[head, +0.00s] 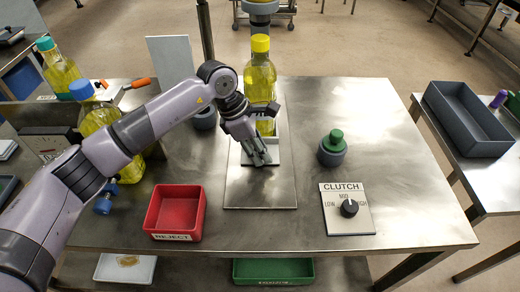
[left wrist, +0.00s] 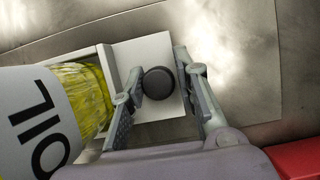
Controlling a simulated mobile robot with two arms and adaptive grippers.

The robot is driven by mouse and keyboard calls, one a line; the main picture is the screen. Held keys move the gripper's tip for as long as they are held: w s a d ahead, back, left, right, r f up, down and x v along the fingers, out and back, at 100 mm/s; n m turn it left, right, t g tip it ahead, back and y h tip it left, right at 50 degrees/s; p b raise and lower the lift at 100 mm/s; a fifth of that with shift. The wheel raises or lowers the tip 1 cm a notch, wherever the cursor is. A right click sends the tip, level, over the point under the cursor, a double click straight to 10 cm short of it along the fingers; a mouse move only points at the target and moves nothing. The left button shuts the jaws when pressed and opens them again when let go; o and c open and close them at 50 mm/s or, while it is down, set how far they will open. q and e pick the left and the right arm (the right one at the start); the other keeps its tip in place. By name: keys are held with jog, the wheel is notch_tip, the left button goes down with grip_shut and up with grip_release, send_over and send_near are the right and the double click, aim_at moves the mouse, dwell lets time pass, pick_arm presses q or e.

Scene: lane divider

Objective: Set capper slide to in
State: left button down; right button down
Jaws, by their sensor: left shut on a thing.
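The capper slide (head: 272,145) is a white carriage on a flat steel plate (head: 260,190) in the middle of the bench. A yellow-capped oil bottle (head: 261,78) stands upright at the slide's far side. In the left wrist view, the white slide (left wrist: 152,50) carries a round dark knob (left wrist: 158,83), and the oil bottle (left wrist: 40,118) lies to its left in the picture. My left gripper (head: 266,162) is at the slide's near end, shut on the knob; its fingers (left wrist: 165,85) are on either side of it. In the head view the gripper hides the knob. My right gripper is out of view.
A red reject bin (head: 175,212) is at the near left. A clutch dial panel (head: 347,209) and a green-topped dark knob (head: 333,147) are to the right.

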pick_arm(q)
jog(key=c, duration=1.6)
grip_release()
jog(key=shift+w+r, duration=0.25)
jog(key=shift+w, duration=0.15)
jog(key=shift+o, duration=1.4)
jog(key=shift+w+f, duration=0.1)
jog(key=shift+f, duration=0.1)
jog(key=v, duration=1.2)
